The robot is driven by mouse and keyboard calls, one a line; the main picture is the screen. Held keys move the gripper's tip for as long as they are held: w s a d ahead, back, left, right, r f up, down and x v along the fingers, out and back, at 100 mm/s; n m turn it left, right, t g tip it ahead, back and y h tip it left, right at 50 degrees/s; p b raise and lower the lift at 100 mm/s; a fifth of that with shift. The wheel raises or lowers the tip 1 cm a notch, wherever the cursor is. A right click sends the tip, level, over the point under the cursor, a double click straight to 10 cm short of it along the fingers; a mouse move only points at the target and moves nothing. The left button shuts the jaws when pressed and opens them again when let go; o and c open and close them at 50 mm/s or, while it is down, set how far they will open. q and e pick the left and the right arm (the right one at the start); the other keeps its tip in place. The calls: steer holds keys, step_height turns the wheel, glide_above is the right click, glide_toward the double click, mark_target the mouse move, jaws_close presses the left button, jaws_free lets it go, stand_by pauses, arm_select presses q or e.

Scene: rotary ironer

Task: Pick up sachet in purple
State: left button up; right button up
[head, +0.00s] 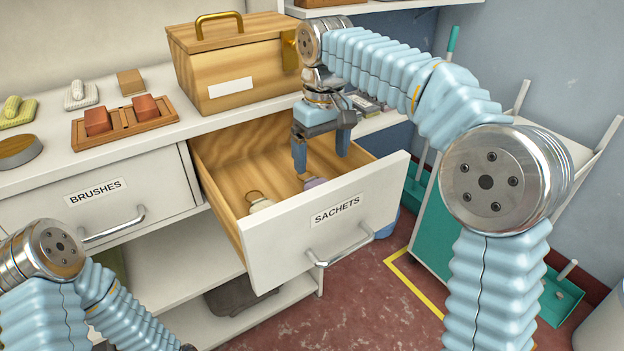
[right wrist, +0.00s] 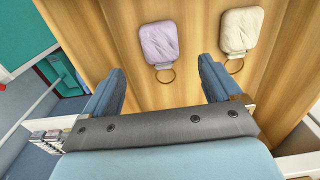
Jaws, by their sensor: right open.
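The purple sachet (right wrist: 163,43) lies flat in the open drawer labelled SACHETS (head: 285,238), with a metal ring at one end. In the head view only part of the purple sachet (head: 314,183) shows above the drawer front. A cream sachet (head: 259,202) with a ring lies beside it, apart; it also shows in the right wrist view (right wrist: 240,30). My right gripper (head: 322,160) points down over the drawer, open and empty. In the right wrist view the purple sachet appears between and beyond the fingers (right wrist: 161,82). My left arm is at the lower left; its gripper is not seen.
The drawer's front and side walls surround the sachets. A wooden box (head: 235,75) with a brass handle stands on the counter behind. A wooden tray (head: 125,125) with reddish blocks and several brushes are at left. A teal cart (head: 440,225) stands at right.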

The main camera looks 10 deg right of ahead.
mark_target(320, 181)
steer(key=shift+w+a+f, duration=0.1)
steer(key=shift+w+f, duration=0.1)
steer(key=shift+w, duration=0.15)
steer(key=shift+w+f, duration=0.1)
steer(key=shift+f, duration=0.25)
steer(key=f, duration=0.2)
steer(key=f+b, duration=0.1)
steer(key=f, duration=0.3)
steer(key=shift+s+f, duration=0.3)
steer(key=shift+f, duration=0.05)
steer(key=shift+r, duration=0.1)
steer(key=c, duration=1.1)
